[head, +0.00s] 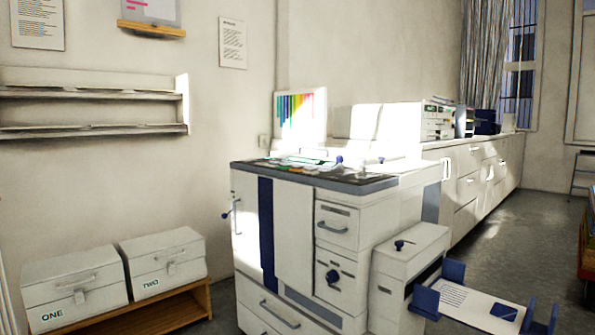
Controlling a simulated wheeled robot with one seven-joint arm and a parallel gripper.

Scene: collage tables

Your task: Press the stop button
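A large white and grey machine (293,235) with a dark blue vertical stripe stands in the middle of the head view. Its dark top (310,172) carries small coloured items and papers. Dark blue knobs show on it: one on the top (339,159), one on the front (333,277) and one on the lower side unit (399,245). I cannot tell whether any of them is the stop button, and no stop label is readable. My gripper is not in view.
An output tray (478,308) with blue guides juts out at the machine's lower right. White boxes marked ONE (76,290) and TWO (165,262) sit on a low wooden bench (160,312) at left. Long white cabinets (470,180) line the back wall. Grey floor (545,225) is open at right.

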